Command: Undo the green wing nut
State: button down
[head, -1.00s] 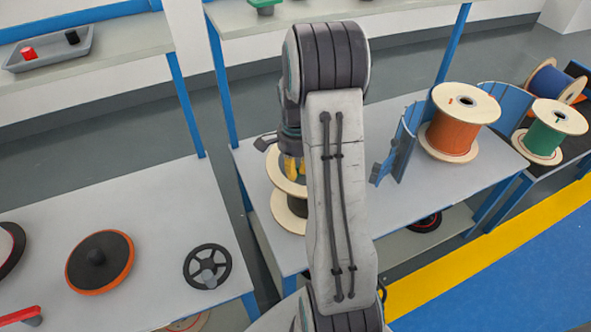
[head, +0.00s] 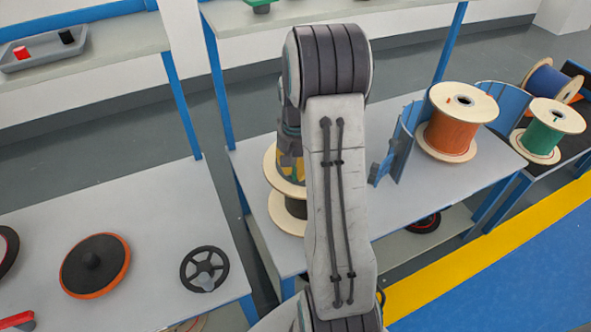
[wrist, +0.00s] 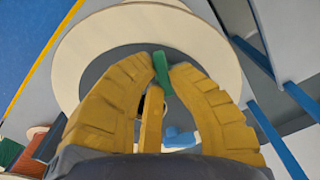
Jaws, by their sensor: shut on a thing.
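The green wing nut (wrist: 161,74) shows in the wrist view, over the pale round flange of a spool (wrist: 85,50). My gripper (wrist: 164,68) has its yellow fingers shut on the nut, one on each side. In the head view my arm hides the nut and most of this spool. Part of the spool's pale flange (head: 270,166) shows left of my arm, with the yellow fingers (head: 293,170) just above it.
An orange spool (head: 449,134) stands right of my arm beside a curved blue guard (head: 397,150). On the left table lie a black-and-orange disc (head: 95,265) and a black handwheel (head: 204,268).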

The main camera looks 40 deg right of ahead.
jog(key=n, duration=0.5)
jog(key=shift+s+d, duration=0.1)
jog(key=shift+d, duration=0.05)
jog(key=shift+d+n, duration=0.15)
jog(key=shift+n, duration=1.85)
jog(key=c, duration=1.1)
grip_release()
jog(key=shift+c, duration=0.2)
notch_tip(320, 180, up, 12)
